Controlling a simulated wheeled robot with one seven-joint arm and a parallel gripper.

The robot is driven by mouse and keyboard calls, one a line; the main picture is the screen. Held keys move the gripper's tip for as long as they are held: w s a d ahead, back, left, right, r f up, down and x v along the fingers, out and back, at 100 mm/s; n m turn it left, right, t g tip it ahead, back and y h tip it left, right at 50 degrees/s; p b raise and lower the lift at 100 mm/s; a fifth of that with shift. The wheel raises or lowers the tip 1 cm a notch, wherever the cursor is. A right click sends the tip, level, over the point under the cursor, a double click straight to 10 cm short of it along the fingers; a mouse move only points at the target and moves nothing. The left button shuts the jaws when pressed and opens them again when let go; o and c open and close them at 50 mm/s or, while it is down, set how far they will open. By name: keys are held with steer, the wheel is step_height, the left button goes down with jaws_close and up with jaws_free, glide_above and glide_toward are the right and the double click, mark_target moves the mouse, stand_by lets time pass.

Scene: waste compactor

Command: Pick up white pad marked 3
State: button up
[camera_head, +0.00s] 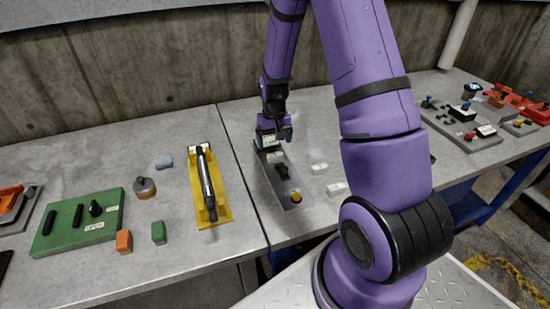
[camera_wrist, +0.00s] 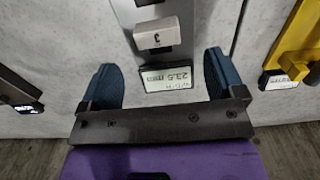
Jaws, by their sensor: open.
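The white pad marked 3 (camera_wrist: 161,34) shows in the wrist view on a grey metal panel (camera_wrist: 126,12). A small display reading about 23.5 mm (camera_wrist: 167,78) is just below it in that view. My gripper (camera_wrist: 159,70) is open, with one blue finger to either side of the display and the pad a little beyond the fingertips. Nothing is held. In the head view my gripper (camera_head: 273,136) is low over the far end of the grey panel (camera_head: 268,194). I cannot make out the pad's number there.
Two loose white blocks (camera_head: 319,168) (camera_head: 336,188) lie right of the panel. A yellow fixture with a black cylinder (camera_head: 222,212) and a green board (camera_head: 60,238) are left. Another grey panel with several parts (camera_head: 470,143) is at right.

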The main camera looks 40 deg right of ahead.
mark_target(275, 154)
steer(key=shift+s+d+f, duration=0.1)
steer(key=shift+f, duration=3.35)
steer(key=c, duration=1.1)
steer(key=shift+r, duration=0.1)
